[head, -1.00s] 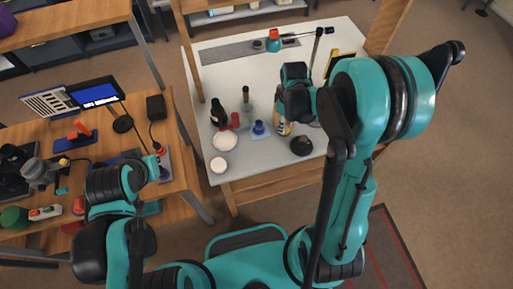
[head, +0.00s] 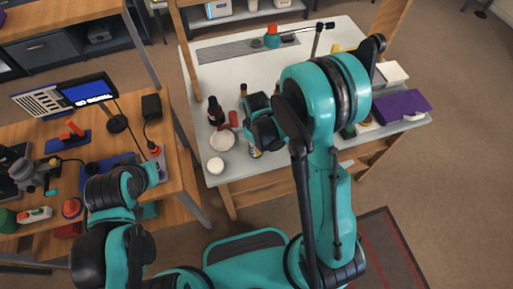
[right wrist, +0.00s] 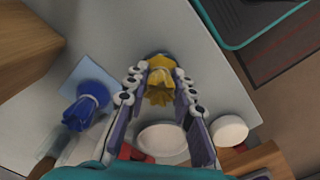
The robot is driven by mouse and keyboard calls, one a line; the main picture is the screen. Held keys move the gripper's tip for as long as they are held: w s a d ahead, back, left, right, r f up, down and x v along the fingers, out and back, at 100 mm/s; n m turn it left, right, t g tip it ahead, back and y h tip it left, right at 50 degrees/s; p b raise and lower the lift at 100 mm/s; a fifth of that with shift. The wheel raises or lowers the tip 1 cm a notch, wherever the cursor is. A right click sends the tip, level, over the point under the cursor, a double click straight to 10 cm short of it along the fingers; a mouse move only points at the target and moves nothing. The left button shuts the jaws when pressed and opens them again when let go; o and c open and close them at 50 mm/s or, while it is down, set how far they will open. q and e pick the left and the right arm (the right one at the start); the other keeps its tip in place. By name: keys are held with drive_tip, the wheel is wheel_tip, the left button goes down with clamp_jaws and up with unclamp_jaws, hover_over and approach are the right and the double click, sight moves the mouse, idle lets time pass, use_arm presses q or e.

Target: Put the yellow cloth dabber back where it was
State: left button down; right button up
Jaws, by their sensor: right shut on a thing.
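The yellow cloth dabber (right wrist: 160,84) is between the fingertips of my right gripper (right wrist: 162,76) in the right wrist view, with a bit of dark blue just beyond it. My right gripper (head: 255,149) is shut on it, over the front part of the white table (head: 262,172), right of the white bowl (head: 222,140). Only a small part of the dabber shows in the head view. I cannot tell whether it touches the table. My left gripper (head: 152,172) is low by the wooden bench at the left, and its fingers are unclear.
A blue dabber (right wrist: 84,108) stands on a pale blue square, left of my gripper in the right wrist view. A white round jar (head: 216,166) is near the table's front edge. A dark bottle (head: 214,110) stands behind the bowl. A purple box (head: 402,106) lies at the right.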

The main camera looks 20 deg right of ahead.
drive_tip(key=shift+r, duration=0.1)
drive_tip(key=shift+s, duration=0.1)
drive_tip(key=o, duration=1)
